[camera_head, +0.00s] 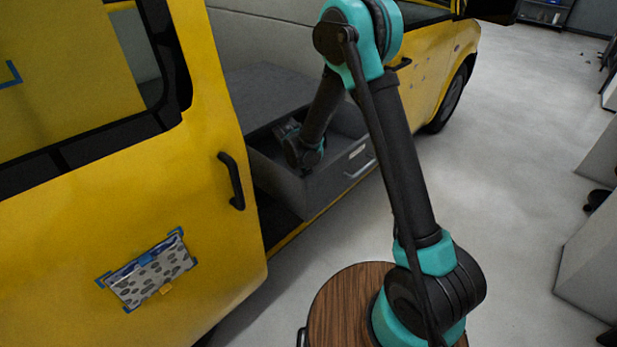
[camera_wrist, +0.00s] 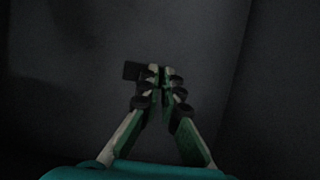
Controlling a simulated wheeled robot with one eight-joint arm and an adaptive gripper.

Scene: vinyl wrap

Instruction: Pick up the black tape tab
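My gripper (camera_wrist: 160,75) has its two fingers drawn close together in the wrist view, with only a narrow dark gap between the tips. A small dark, square-edged piece, which looks like the black tape tab (camera_wrist: 131,71), sticks out to the left at the fingertips. Its right part is hidden by the left finger, and it appears pinched at the tips. The dim light hides the exact contact. In the head view my gripper (camera_head: 291,132) is low inside the open grey compartment of the van, and the tab cannot be made out there.
The grey compartment walls (camera_head: 290,176) surround my gripper closely. The yellow van door (camera_head: 120,225) stands at the left with a black handle (camera_head: 232,181) and a taped patterned panel (camera_head: 150,272). Open grey floor (camera_head: 520,180) lies to the right.

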